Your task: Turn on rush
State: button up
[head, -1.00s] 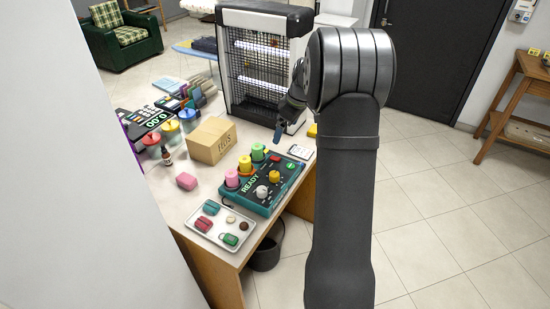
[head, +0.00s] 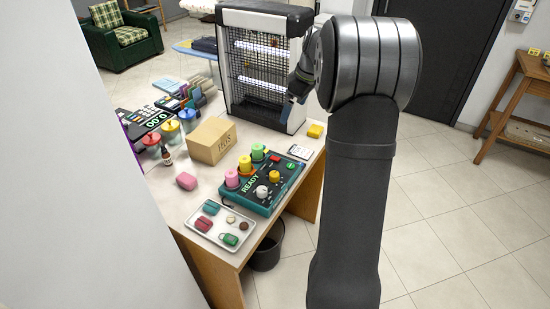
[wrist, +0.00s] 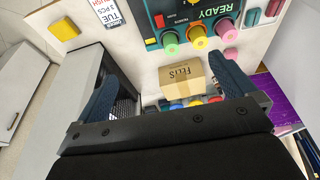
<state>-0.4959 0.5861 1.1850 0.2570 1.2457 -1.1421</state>
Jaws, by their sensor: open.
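A teal and black control panel (head: 278,199) lies on the counter and reads READY. It carries pink, yellow and green cylinders along its left edge, an orange-yellow knob (head: 274,176), a white knob and a green button. The panel also shows at the top of the wrist view (wrist: 178,17), cut off, with a red piece (wrist: 159,21) on it. A white ticket (wrist: 108,12) beside it reads RUSH, TUE, 3 PCS. My gripper (head: 290,101) is above the far end of the counter, in front of the lit cabinet and apart from the panel. Its fingers (wrist: 168,92) are open and empty.
A cardboard box (head: 212,141), a yellow block (head: 316,131), a pink block (head: 186,181) and a tray of small items (head: 211,238) share the counter. The lit cabinet (head: 230,60) stands at the back. A dark bin (head: 266,250) is on the floor.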

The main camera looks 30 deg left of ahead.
jog(key=shift+d+r, duration=0.15)
jog(key=shift+r, duration=0.4)
jog(key=shift+c, duration=0.4)
